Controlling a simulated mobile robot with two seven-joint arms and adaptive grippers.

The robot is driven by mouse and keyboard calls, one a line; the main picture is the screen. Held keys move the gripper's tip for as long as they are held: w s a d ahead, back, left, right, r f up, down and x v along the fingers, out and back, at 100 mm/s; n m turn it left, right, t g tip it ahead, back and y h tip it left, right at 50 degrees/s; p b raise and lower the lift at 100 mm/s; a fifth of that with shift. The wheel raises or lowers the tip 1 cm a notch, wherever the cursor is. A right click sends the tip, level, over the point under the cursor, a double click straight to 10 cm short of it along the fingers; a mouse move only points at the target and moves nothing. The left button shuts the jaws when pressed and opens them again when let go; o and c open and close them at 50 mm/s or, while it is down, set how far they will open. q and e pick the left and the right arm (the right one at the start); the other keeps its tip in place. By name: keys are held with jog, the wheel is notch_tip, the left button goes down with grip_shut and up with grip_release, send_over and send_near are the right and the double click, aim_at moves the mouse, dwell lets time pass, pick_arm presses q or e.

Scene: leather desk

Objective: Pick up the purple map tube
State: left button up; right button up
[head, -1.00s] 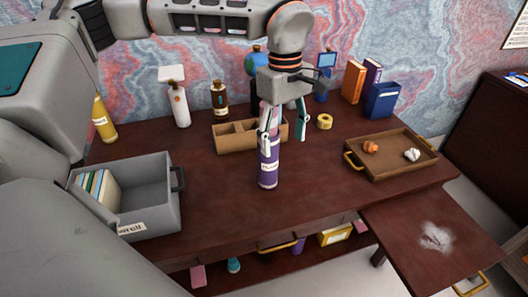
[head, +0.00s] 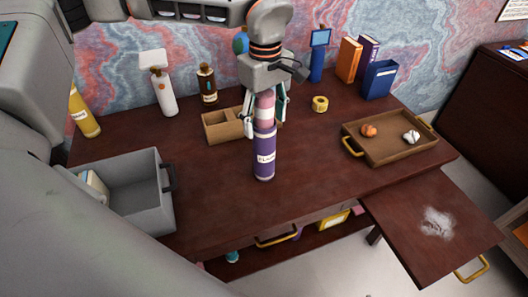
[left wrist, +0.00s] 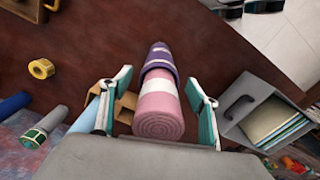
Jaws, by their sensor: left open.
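The purple map tube (head: 264,166) stands upright on the desk, with a white label on its lower purple part and a pink upper part. In the left wrist view the tube (left wrist: 158,103) points away from the camera, its pink spiral-patterned end nearest. My left gripper (head: 265,127) is above it, pointing down and open. Its two fingers stand on either side of the pink upper part; the wrist view shows gaps between the tube and both fingers (left wrist: 156,82). The gripper's palm hides the very top in the head view. My right gripper is not in view.
A tan divided box (head: 222,131) stands just behind the tube, with yellow tape (head: 320,103) to its right. A grey bin (head: 140,190) is at left, a wooden tray (head: 383,153) at right. Bottles and books line the back. The desk front is clear.

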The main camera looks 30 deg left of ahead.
aim_at(264, 151)
pick_arm(q)
jog(key=shift+f, duration=1.35)
jog(key=c, duration=1.5)
jog(key=shift+r, duration=0.1)
